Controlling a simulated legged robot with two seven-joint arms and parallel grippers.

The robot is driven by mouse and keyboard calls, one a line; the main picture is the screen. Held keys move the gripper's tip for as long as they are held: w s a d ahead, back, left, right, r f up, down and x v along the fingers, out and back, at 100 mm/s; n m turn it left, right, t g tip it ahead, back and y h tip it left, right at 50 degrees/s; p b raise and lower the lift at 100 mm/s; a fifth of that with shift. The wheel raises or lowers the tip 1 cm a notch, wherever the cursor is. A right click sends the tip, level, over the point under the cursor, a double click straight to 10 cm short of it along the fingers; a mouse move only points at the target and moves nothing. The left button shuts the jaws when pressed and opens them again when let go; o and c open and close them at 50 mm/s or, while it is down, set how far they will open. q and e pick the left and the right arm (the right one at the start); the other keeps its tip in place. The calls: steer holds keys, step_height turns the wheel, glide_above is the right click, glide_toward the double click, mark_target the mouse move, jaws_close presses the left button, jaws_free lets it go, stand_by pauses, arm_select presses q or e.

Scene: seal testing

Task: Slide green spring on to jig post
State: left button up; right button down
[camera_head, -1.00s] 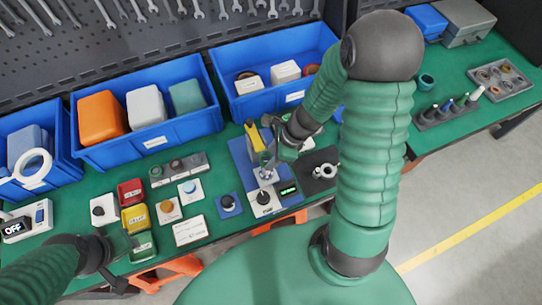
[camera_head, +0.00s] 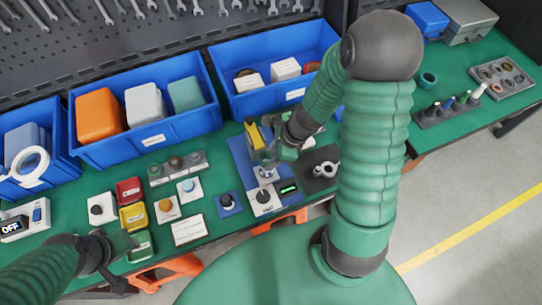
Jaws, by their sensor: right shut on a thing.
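The blue jig (camera_head: 240,158) stands mid-bench with a yellow upright part (camera_head: 253,135) and a grey unit with a dark knob (camera_head: 263,197) at its front. My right gripper (camera_head: 268,161) reaches down over the jig, beside the yellow part. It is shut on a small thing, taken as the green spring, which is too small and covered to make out. The jig post is mostly hidden by the gripper, so I cannot tell whether the spring is around it. My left gripper (camera_head: 128,262) is open and empty beside the small coloured bins.
Red (camera_head: 129,191), yellow (camera_head: 133,216) and green (camera_head: 139,245) small bins stand near my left gripper. Blue crates (camera_head: 150,142) line the back. A dark fixture (camera_head: 318,183) stands right of the jig. A grey tray (camera_head: 503,79) lies far right.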

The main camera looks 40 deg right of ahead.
steer(key=c, duration=0.9)
jaws_free()
step_height(320, 180, up, 7)
steer(key=p, duration=0.6)
steer(key=shift+p, duration=0.4)
